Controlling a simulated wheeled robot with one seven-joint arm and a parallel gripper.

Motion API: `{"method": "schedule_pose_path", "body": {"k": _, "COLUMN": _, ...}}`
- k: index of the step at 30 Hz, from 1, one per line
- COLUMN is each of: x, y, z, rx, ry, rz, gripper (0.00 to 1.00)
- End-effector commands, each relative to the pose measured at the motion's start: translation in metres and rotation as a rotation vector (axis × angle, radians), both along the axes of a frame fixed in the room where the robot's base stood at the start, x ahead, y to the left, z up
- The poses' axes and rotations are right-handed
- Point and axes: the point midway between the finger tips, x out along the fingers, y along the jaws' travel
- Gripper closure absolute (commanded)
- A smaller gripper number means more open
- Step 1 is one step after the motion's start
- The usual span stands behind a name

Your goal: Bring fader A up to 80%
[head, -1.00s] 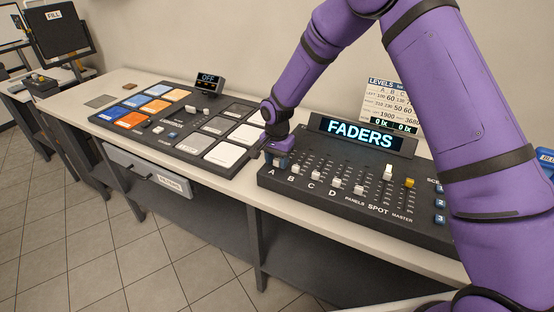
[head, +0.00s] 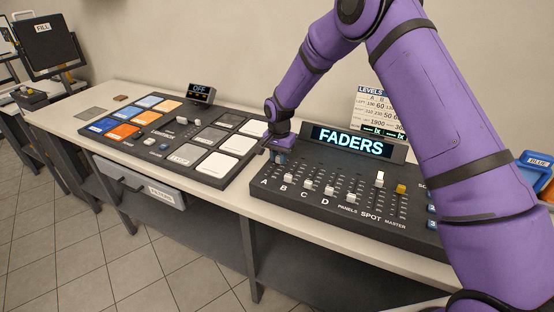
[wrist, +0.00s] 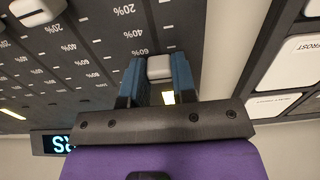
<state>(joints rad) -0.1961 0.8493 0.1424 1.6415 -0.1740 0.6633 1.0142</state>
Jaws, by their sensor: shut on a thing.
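The fader panel (head: 290,207) is a dark console with a lit FADERS sign (head: 347,140). My gripper (head: 279,157) is over the fader A track, above the letter A, toward the far end of the track. In the wrist view, its blue fingers (wrist: 158,80) are shut on the pale fader A cap (wrist: 159,67). The cap appears past the printed 60% mark (wrist: 138,52). Marks beyond that are hidden by a finger, so I cannot read the exact level. In the head view the cap is hidden by the gripper.
The B fader cap (head: 287,177) and C fader cap (head: 307,184) sit low on their tracks to the right. The white SPOT cap (head: 380,178) and yellow MASTER cap (head: 400,189) are higher. A pad console (head: 178,131) stands to the left on the desk.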

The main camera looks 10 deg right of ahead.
Motion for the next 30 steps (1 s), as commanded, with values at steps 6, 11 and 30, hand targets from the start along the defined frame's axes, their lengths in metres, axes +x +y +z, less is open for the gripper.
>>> {"method": "schedule_pose_path", "body": {"k": 6, "x": 0.0, "y": 0.001, "z": 0.0, "rx": 0.001, "ry": -0.001, "rz": 0.001, "gripper": 0.49}}
{"method": "schedule_pose_path", "body": {"k": 11, "x": 0.0, "y": 0.001, "z": 0.0, "rx": 0.001, "ry": -0.001, "rz": 0.001, "gripper": 0.49}}
{"method": "schedule_pose_path", "body": {"k": 30, "x": 0.0, "y": 0.001, "z": 0.081, "rx": 0.001, "ry": -0.004, "rz": 0.001, "gripper": 0.49}}
